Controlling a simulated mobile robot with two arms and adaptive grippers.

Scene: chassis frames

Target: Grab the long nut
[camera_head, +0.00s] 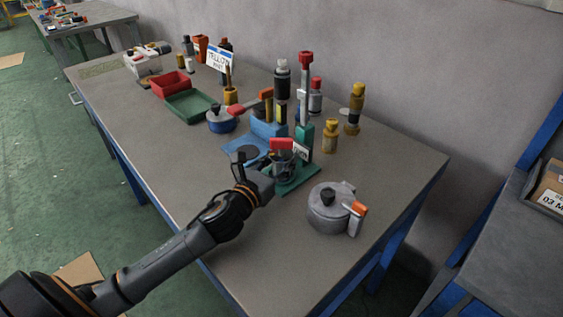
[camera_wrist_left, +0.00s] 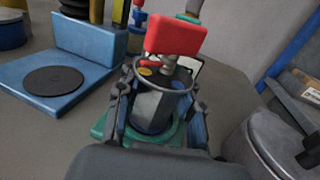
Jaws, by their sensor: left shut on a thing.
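My left gripper (camera_head: 282,172) reaches over the table from the front left. In the left wrist view its two fingers stand on either side of a grey faceted piece (camera_wrist_left: 156,108), and the gripper is shut on it. The piece is upright above a green base (camera_wrist_left: 176,137), with a thin ring around its top and small yellow and red parts at its mouth. A red block (camera_wrist_left: 176,36) shows just above and behind it. I cannot tell for certain whether this piece is the long nut. The fingertips are partly hidden. My right gripper is not in view.
A grey round pot-like part with an orange-tipped handle (camera_head: 327,211) stands close to the right. A blue stand with a black disc (camera_head: 242,153) is to the left. Several tall bottles and tools stand behind. Red (camera_head: 171,82) and green (camera_head: 190,103) bins lie farther back. The front tabletop is clear.

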